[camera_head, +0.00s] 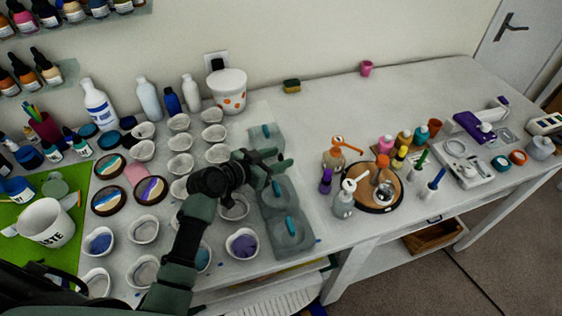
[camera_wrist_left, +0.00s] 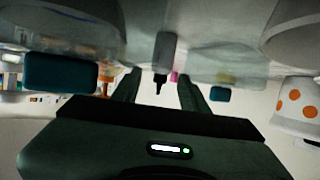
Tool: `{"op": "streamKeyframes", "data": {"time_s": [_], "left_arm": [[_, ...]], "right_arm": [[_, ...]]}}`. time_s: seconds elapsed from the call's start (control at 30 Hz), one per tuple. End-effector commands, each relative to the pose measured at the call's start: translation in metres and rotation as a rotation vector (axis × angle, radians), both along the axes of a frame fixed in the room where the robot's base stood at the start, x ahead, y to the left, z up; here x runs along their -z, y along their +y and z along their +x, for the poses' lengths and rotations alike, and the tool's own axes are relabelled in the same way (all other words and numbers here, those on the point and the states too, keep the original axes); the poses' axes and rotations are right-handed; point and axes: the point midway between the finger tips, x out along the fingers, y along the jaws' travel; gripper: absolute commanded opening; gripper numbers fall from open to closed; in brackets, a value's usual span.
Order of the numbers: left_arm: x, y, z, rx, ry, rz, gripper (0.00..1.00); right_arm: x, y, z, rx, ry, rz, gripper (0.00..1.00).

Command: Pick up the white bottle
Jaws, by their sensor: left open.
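Several white bottles stand upright at the back left of the table in the head view: a large one with a blue label (camera_head: 98,103), a plain one (camera_head: 149,100) and a slimmer one (camera_head: 191,92). I cannot tell which one is meant. My left gripper (camera_head: 279,163) is open over the grey moulds, to the right of and in front of these bottles, touching none of them. In the left wrist view, which looks upside down, its dark fingers (camera_wrist_left: 160,88) are apart. A grey, dark-tipped object (camera_wrist_left: 164,60) shows beyond them. My right gripper is not in view.
Many small cups (camera_head: 180,142) crowd the table between my arm and the bottles. A blue bottle (camera_head: 172,102) and an orange-dotted white cup (camera_head: 228,91) stand beside the slim bottle. A round wooden tray (camera_head: 371,205) lies to the right.

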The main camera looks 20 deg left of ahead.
Motion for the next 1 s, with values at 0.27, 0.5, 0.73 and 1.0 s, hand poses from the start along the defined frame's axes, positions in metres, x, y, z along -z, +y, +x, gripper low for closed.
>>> {"op": "streamKeyframes", "data": {"time_s": [0.27,0.5,0.73,1.0], "left_arm": [[0.001,0.0,0.0,0.0,0.001,0.0,0.27],[0.002,0.0,0.0,0.0,0.003,0.001,0.0],[0.004,0.0,-0.001,0.001,0.008,0.003,0.0],[-0.006,0.0,-0.001,0.002,0.006,0.005,0.0]], "right_arm": [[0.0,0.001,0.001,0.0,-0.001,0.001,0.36],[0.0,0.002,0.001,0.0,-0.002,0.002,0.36],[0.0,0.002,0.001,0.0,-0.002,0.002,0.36],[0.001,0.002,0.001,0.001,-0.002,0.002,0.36]]}}
